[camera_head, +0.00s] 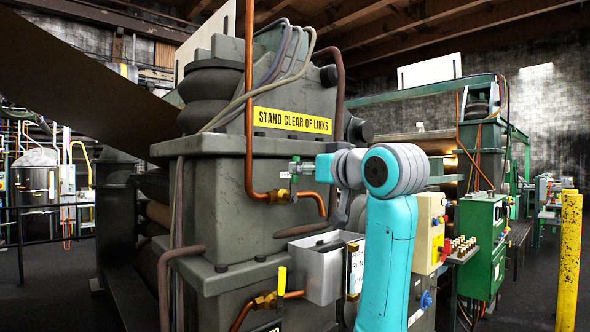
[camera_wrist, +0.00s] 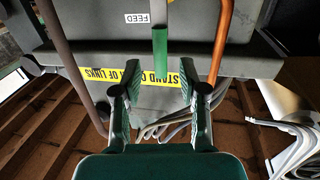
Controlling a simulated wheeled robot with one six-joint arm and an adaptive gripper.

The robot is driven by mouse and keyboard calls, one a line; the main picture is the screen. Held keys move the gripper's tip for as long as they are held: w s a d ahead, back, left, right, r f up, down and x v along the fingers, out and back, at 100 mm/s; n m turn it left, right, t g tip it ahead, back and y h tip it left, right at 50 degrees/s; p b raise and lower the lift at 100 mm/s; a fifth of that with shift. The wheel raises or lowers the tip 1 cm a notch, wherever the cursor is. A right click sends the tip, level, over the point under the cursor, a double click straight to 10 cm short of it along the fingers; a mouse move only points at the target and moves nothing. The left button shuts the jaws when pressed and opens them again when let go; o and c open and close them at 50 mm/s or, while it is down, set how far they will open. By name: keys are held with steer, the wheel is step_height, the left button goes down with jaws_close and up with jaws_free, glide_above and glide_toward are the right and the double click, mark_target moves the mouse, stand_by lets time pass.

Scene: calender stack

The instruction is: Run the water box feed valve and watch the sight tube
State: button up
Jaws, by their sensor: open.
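My gripper (camera_head: 304,170) is open in front of the machine's grey housing, close to a valve on a copper pipe. In the wrist view, the two fingers of my gripper (camera_wrist: 159,72) stand apart on either side of a green lever (camera_wrist: 160,52), with gaps showing at both sides. A "FEED" label (camera_wrist: 145,18) is beside the lever. In the head view the brass valve body (camera_head: 279,195) shows just below my gripper. The metal water box (camera_head: 318,276) is lower, with an upright sight tube (camera_head: 349,272) at its right; its level cannot be read.
A second valve with a yellow lever (camera_head: 282,279) is below, left of the box. Copper pipes (camera_head: 249,110) and hoses run along the housing. A green cabinet (camera_head: 484,240) and a yellow post (camera_head: 568,260) stand at the right. Dark floor is open between them.

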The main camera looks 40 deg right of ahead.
mark_target(295, 178)
steer(key=shift+w+d, duration=0.2)
steer(key=shift+w, duration=1)
steer(key=shift+w+d, duration=0.2)
steer(key=shift+w, duration=1)
jaws_close()
